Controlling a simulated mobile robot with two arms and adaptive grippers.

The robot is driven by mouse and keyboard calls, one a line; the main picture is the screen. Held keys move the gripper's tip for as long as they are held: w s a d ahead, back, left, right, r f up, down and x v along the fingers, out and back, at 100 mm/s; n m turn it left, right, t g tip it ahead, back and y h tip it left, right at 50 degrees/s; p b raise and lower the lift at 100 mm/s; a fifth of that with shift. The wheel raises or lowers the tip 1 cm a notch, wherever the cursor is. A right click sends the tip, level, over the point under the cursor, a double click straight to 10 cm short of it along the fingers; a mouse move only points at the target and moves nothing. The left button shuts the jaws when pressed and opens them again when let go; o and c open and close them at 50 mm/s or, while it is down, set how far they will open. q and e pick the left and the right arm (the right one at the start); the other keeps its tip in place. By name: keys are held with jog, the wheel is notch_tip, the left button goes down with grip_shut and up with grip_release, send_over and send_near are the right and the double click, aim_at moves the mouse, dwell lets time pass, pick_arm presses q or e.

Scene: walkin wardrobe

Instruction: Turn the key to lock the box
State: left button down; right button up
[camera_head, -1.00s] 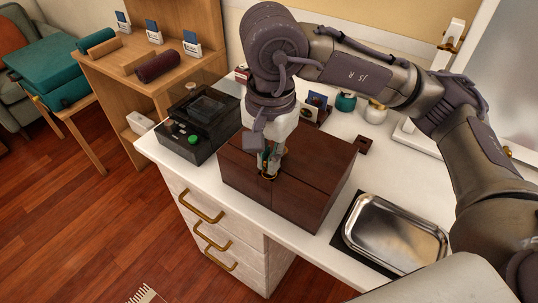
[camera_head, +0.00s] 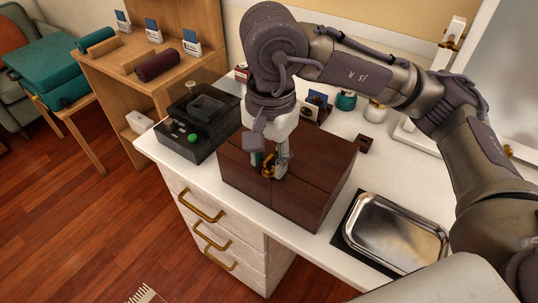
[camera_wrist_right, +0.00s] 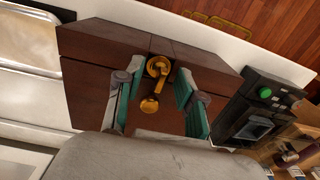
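A dark brown wooden box (camera_head: 313,178) stands closed on the white dresser top. A golden key (camera_head: 268,164) is at the front part of the box's top. In the right wrist view the golden key parts (camera_wrist_right: 158,67) show between the fingers, with a round golden end (camera_wrist_right: 149,104) nearer the camera. My right gripper (camera_head: 270,168) is above the box with its fingers spread on either side of the key. In the wrist view, my right gripper (camera_wrist_right: 155,103) is open, with gaps to the gold on both sides. My left gripper is not in view.
A metal tray (camera_head: 398,232) lies right of the box. A black device with a green button (camera_head: 193,138) stands at its left. Small jars (camera_head: 375,112) and cards stand behind. The dresser's front edge with gold drawer handles (camera_head: 201,207) is close to the box.

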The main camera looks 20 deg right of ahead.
aim_at(270, 158)
notch_tip(270, 158, up, 12)
dwell(0.6)
jog(key=shift+d, duration=0.1)
